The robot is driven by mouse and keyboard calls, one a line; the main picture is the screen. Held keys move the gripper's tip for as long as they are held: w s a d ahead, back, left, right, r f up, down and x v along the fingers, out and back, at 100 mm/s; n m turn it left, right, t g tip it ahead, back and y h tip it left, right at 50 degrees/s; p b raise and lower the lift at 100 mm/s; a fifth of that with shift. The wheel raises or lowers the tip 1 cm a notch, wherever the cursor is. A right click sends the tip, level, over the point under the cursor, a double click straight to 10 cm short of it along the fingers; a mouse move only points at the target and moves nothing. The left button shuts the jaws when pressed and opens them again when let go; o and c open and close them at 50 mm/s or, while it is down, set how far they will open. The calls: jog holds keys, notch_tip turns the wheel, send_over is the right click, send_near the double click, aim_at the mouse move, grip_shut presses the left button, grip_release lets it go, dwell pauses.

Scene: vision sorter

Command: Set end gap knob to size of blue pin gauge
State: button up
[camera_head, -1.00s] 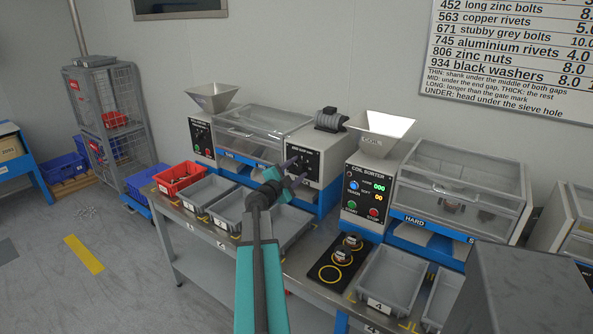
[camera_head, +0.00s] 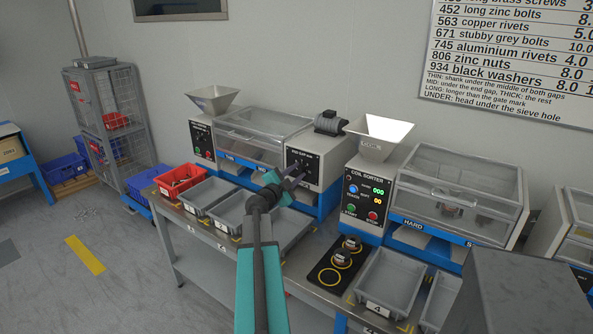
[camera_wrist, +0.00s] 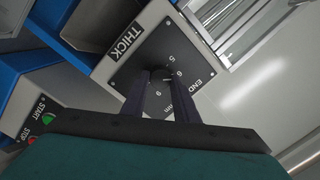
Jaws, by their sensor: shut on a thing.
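The end gap knob sits on a dark dial panel (camera_head: 303,157) on the front of the left sorter. In the wrist view the panel (camera_wrist: 166,62) shows size numbers and END lettering. My gripper (camera_head: 297,170) reaches the panel; in the wrist view its two dark fingers (camera_wrist: 160,78) close around the panel's centre. It is shut on the knob, which the fingers mostly hide, so its pointer setting cannot be read. I cannot make out a blue pin gauge in either view.
A THICK label (camera_wrist: 130,38) is beside the panel. Grey bins (camera_head: 206,193) and a red bin (camera_head: 177,180) stand on the bench below. The coil sorter (camera_head: 364,192) is to the right, with a black ringed pad (camera_head: 325,277) in front.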

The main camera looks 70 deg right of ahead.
jog(key=shift+p, duration=0.4)
jog(key=o, duration=1.1)
jog(key=shift+c, duration=0.2)
jog(key=shift+a, duration=0.1)
jog(key=w+a+b, duration=0.1)
jog(key=w+a, duration=0.1)
jog(key=a, duration=1.1)
jog(key=shift+w+a, duration=0.2)
jog(key=shift+a, duration=0.05)
